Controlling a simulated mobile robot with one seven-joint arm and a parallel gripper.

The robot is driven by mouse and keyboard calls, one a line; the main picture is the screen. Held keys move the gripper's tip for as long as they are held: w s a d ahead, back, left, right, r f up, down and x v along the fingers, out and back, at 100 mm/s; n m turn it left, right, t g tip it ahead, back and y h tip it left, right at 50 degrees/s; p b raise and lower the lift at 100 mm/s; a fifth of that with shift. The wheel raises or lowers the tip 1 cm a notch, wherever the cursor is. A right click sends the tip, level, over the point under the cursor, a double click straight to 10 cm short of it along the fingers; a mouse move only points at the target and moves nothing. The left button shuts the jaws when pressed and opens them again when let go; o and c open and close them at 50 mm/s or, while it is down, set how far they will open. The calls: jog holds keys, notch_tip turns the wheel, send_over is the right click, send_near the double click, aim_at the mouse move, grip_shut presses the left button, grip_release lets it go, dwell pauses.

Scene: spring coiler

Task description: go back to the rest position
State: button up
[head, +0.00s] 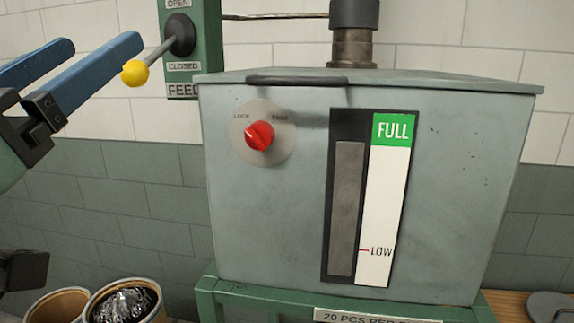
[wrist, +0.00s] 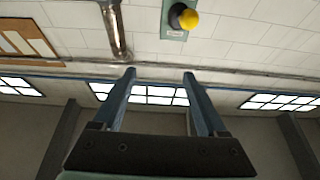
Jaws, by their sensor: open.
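My gripper (head: 105,43) is at the upper left of the head view, its two blue fingers apart with nothing between them. In the wrist view my gripper (wrist: 159,74) is also open and empty. A feed lever with a yellow knob (head: 135,73) slants down and left from its black pivot, between the OPEN and CLOSED labels. In the head view the knob overlaps the end of a finger; I cannot tell whether they touch. The wrist view shows the yellow knob (wrist: 188,19) beyond and above the fingertips, outside the jaws.
A grey metal hopper (head: 290,220) fills the middle, with a red LOCK/FREE knob (head: 259,136) and a FULL/LOW level gauge (head: 390,200). It sits on a green stand (head: 260,303). At lower left are two drums, one holding shiny metal pieces (head: 124,304). Tiled wall (head: 130,200) stands behind.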

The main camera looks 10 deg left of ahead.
jog(key=s+d+r+t+y, duration=0.1)
jog(key=d+t, duration=0.3)
jog(key=d, duration=1.5)
jog(key=shift+s+d+n+t+y+b, duration=0.2)
jog(key=shift+s+n+t+y+b, duration=0.1)
jog(key=shift+s+n+b, duration=0.15)
